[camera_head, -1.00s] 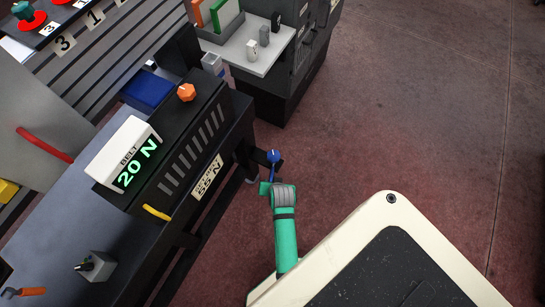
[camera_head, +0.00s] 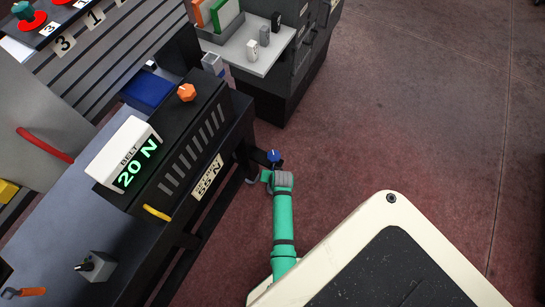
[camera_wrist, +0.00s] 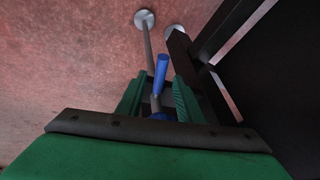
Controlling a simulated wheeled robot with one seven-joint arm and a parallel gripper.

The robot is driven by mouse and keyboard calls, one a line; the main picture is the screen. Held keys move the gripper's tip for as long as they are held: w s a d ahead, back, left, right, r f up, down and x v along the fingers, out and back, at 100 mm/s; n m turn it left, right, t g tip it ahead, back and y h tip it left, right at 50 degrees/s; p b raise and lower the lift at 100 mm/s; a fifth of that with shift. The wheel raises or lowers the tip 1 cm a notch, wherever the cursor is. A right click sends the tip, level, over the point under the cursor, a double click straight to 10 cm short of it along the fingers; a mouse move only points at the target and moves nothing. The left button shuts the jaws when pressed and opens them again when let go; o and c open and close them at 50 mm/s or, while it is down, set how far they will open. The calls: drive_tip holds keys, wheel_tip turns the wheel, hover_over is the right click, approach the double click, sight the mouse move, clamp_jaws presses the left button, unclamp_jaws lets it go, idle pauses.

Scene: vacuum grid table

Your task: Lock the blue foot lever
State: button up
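The blue foot lever (camera_head: 274,155) shows low beside the table's right end in the head view, its blue round end just above my wrist. In the wrist view the blue lever (camera_wrist: 161,72) stands between the two green fingers of my gripper (camera_wrist: 158,97). The fingers look open, with a gap on either side of the lever. My gripper also shows in the head view (camera_head: 266,177), small and partly hidden by my wrist. The lever's lower part is partly hidden, and I cannot tell whether it is locked.
The dark table frame (camera_head: 240,150) stands close to the left of my gripper. A black box with an orange knob (camera_head: 187,92) and a "20 N" belt display (camera_head: 137,165) sits on it. A grey side shelf (camera_head: 258,48) is farther back. The floor to the right is clear.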

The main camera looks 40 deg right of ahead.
drive_tip(key=shift+w+d+f, duration=0.1)
drive_tip(key=shift+w+f, duration=0.1)
drive_tip(key=shift+f, duration=0.3)
clamp_jaws()
